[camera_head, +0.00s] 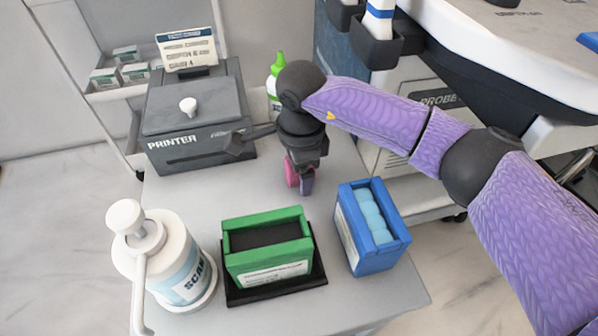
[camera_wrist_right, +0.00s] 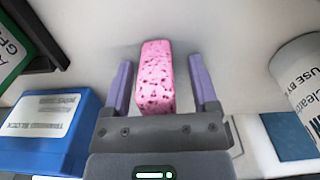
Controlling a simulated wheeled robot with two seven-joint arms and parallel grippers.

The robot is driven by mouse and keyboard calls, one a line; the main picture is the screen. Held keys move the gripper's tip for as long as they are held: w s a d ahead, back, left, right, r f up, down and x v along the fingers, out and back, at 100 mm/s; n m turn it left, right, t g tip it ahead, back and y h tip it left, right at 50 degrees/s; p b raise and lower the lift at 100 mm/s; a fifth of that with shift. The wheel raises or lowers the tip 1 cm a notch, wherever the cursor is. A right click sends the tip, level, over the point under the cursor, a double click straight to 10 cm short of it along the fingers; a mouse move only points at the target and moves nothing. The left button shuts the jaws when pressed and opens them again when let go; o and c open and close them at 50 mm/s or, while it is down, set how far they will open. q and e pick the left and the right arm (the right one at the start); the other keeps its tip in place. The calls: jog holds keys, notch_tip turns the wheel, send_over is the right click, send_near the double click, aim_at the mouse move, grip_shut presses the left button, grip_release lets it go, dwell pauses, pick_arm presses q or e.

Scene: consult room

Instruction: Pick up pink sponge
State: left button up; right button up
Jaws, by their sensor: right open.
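The pink sponge (camera_wrist_right: 155,78) is a speckled upright block on the pale table, centred in the right wrist view. In the head view it shows as a small pink patch (camera_head: 291,174) beside my right gripper (camera_head: 299,180), partly hidden by it. My right gripper is open, and in the wrist view its two purple fingers (camera_wrist_right: 163,84) stand on either side of the sponge with a gap at each side. My left gripper is not in view.
A green box (camera_head: 268,270) on a black base and a blue box (camera_head: 350,245) with light-blue rolls stand nearer. A white pump bottle (camera_head: 185,262) is at left. A dark printer (camera_head: 200,125) and a green-capped bottle (camera_head: 275,85) stand behind. Bare table lies around the sponge.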

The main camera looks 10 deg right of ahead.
jog(key=shift+r, duration=0.15)
jog(key=shift+c, duration=0.8)
grip_shut()
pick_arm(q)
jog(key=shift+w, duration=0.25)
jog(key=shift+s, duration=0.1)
